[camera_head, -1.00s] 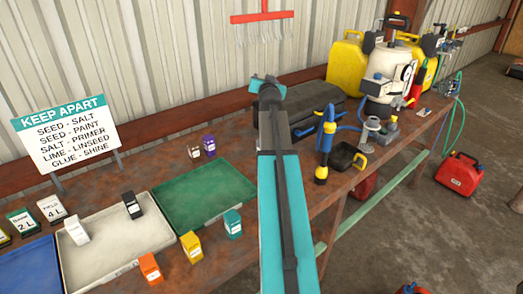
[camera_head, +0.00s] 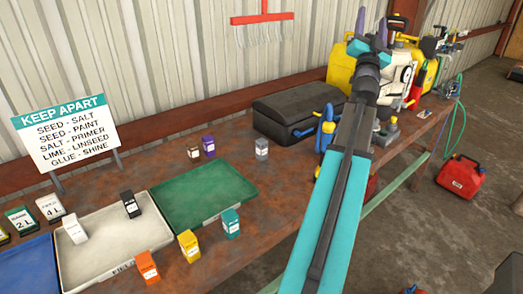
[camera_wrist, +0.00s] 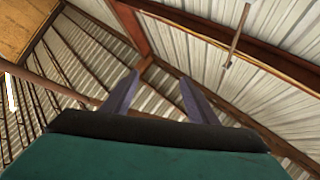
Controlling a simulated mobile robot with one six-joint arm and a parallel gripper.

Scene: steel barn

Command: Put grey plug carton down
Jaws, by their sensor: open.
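The grey plug carton (camera_head: 262,149) stands upright on the brown bench top, right of the green tray and in front of the black case. My gripper (camera_head: 372,30) is raised well above the bench at the upper right, apart from the carton. Its two purple-grey fingers are spread and empty. In the wrist view my gripper (camera_wrist: 158,95) shows the same two fingers apart with nothing between them, pointing up toward the wall and roof. The carton is not in the wrist view.
A brown carton (camera_head: 193,153) and a purple carton (camera_head: 209,146) stand left of the grey one. The green tray (camera_head: 205,190) is empty. Yellow (camera_head: 189,245) and teal (camera_head: 231,222) cartons stand along the front. A black case (camera_head: 298,108) is behind; a keep-apart sign (camera_head: 66,135) stands left.

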